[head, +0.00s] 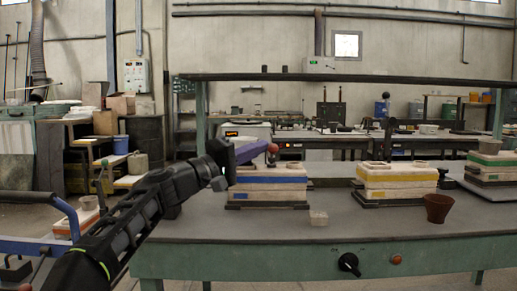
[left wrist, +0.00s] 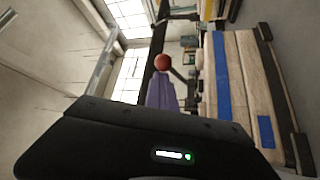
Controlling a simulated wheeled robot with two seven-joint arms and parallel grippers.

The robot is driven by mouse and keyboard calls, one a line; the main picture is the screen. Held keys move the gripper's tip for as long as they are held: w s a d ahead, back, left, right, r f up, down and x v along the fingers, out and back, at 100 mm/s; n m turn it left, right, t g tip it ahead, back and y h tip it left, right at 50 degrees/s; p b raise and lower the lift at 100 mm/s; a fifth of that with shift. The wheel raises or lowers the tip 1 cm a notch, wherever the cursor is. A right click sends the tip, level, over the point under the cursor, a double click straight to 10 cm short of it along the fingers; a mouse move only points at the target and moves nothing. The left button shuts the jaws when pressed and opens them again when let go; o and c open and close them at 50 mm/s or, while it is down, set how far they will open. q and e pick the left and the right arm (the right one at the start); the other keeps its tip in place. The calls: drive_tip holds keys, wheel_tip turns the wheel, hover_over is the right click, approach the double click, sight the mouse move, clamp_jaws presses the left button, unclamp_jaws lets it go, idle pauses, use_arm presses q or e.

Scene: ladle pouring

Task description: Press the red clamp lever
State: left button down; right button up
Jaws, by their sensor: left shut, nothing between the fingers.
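The clamp lever shows as a purple arm (head: 252,151) with a red ball knob (head: 272,148) at its end, above a white mould with a blue band (head: 268,180) on the bench. In the left wrist view the red knob (left wrist: 162,62) and purple arm (left wrist: 162,92) show just beyond the dark gripper body. My left gripper (head: 222,166) is shut and empty. In the head view it is just left of the lever and overlaps its left end; I cannot tell whether they touch. Its fingertips are not clear. My right gripper is not in view.
The bench (head: 300,245) also holds a mould with a yellow band (head: 398,180), a mould with a green band (head: 492,168), a small clear cup (head: 318,218) and a brown cup (head: 437,208). The front middle of the bench top is mostly clear.

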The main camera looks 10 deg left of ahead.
use_arm(q)
drive_tip(key=b+v, duration=0.1)
drive_tip(key=v, duration=0.6)
drive_tip(key=shift+s, duration=0.2)
drive_tip(key=shift+a, duration=0.1)
